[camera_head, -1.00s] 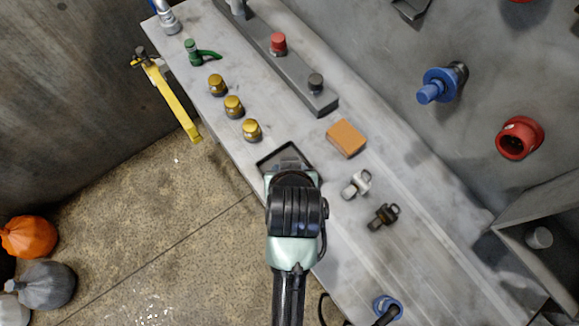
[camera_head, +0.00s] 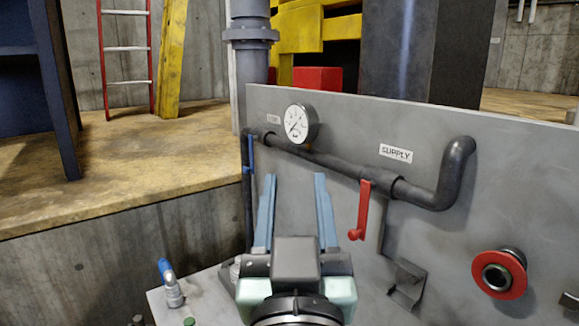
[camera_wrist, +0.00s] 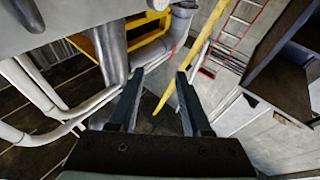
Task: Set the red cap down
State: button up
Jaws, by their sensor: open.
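My gripper (camera_head: 295,177) is raised in front of the grey panel (camera_head: 440,135), its two blue fingers spread and nothing between them. The wrist view also shows the open fingers (camera_wrist: 159,74) with an empty gap. I cannot make out the red cap in either current view. The bench top (camera_head: 205,292) shows only in part at the bottom of the head view, and my gripper and arm hide some of it.
The panel carries a gauge (camera_head: 297,124), a dark supply pipe (camera_head: 330,162), a red lever (camera_head: 362,208) and a red-ringed fitting (camera_head: 499,273). A blue-handled valve (camera_head: 171,284) stands on the bench at left. A ladder (camera_head: 127,50) stands at the back.

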jog(key=s+r+t, duration=0.3)
jog(key=s+r, duration=0.1)
jog(key=r, duration=0.3)
jog(key=s+r+t, duration=0.2)
jog(key=s+r, duration=0.2)
jog(key=r, duration=0.4)
jog(key=shift+s+a+t, duration=0.15)
jog(key=shift+a+t, duration=0.15)
jog(key=shift+t, duration=0.1)
